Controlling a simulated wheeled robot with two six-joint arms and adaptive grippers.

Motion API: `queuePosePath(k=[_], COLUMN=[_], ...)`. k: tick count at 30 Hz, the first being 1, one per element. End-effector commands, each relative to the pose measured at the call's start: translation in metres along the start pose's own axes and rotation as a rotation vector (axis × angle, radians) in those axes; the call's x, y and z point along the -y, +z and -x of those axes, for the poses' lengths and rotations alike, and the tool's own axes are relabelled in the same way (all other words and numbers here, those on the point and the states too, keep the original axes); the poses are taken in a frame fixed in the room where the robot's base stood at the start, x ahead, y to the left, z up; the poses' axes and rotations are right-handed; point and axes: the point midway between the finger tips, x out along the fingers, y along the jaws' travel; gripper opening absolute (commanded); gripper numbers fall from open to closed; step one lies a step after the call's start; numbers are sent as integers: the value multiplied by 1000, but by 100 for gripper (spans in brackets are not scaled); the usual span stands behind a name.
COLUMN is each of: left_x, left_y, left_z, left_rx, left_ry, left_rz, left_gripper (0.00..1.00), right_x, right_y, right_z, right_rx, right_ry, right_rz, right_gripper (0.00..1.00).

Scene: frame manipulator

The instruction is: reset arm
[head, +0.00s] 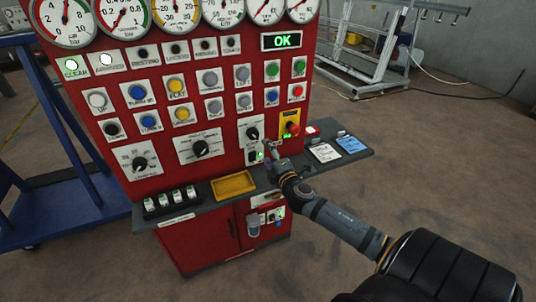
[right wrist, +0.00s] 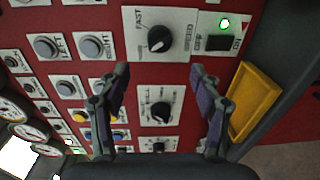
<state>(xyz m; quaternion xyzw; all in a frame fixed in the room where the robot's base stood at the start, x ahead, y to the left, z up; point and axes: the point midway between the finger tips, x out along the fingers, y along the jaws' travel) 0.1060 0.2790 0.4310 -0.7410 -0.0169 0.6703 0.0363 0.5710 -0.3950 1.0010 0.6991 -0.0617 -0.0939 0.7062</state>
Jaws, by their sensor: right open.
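My right gripper (head: 270,150) is in front of the lower right part of a red control panel (head: 120,80), its arm coming in from the lower right. In the right wrist view the right gripper (right wrist: 160,76) is open, its two fingers apart with nothing between them. A black knob (right wrist: 158,38) marked FAST and SPEED lies beyond the fingertips. Another black knob (right wrist: 160,111) shows between the fingers. I cannot tell how far the fingertips are from the panel. My left gripper is not in view.
A yellow tray (head: 233,185) sits on the grey ledge (head: 205,196) below the panel. A red button (head: 292,128) is right of the gripper. The display (head: 281,41) reads OK. A blue cart frame (head: 60,190) stands left.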

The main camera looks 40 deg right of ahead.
Motion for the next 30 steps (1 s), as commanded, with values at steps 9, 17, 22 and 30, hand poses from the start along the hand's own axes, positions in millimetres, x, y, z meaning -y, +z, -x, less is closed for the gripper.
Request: queuePosePath(k=[9,17,22,30], left_x=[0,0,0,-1], left_y=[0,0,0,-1], left_z=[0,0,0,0], left_rx=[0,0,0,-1], left_ry=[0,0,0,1], left_rz=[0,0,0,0], left_gripper=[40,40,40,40], right_x=[0,0,52,273], right_y=[0,0,20,70], right_z=[3,3,2,61], right_rx=[0,0,48,266], right_ry=[0,-1,-98,-484], right_rz=[-1,-1,-69,-396], right_gripper=[65,65,65,65])
